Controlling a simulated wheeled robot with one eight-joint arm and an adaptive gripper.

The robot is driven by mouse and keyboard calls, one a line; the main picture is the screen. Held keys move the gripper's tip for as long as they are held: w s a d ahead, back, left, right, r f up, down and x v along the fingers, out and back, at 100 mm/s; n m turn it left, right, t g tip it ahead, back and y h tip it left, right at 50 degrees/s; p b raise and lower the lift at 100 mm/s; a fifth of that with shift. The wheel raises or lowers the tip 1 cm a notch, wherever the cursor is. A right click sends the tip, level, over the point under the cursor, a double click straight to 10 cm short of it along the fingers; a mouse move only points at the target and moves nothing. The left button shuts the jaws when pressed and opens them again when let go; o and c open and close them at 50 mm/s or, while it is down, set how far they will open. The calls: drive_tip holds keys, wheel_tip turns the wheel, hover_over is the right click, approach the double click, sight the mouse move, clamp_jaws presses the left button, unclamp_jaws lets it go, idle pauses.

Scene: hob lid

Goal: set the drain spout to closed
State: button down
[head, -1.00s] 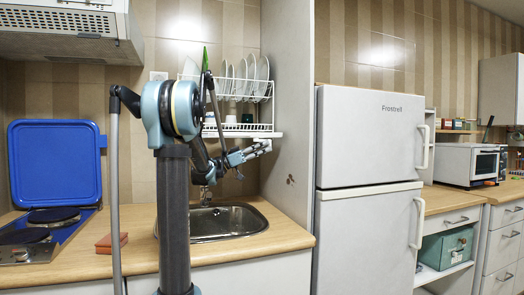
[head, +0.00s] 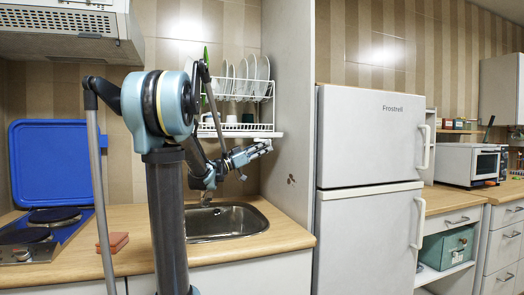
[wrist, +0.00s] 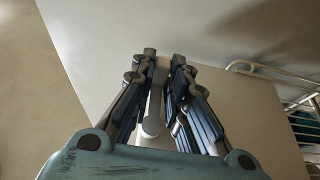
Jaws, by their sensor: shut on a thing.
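The white drain spout (wrist: 153,122) is between the two fingers of my gripper (wrist: 164,75) in the wrist view, seen as a thin pale rod with a rounded end. My gripper is shut on it. In the head view my gripper (head: 264,147) is just under the right end of the dish rack's white drip tray (head: 240,133). The spout is too small and too covered by the fingers in the head view to tell its angle.
The dish rack (head: 262,90) holds several plates above the sink (head: 232,222). A white side panel (head: 290,130) stands close to the right of my gripper. The hob (head: 40,232) with its raised blue lid (head: 50,165) is at the left. The fridge (head: 368,140) is further right.

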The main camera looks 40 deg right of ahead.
drive_tip(key=c, duration=1.6)
unclamp_jaws()
drive_tip(key=shift+o, duration=0.2)
drive_tip(key=v, duration=1.2)
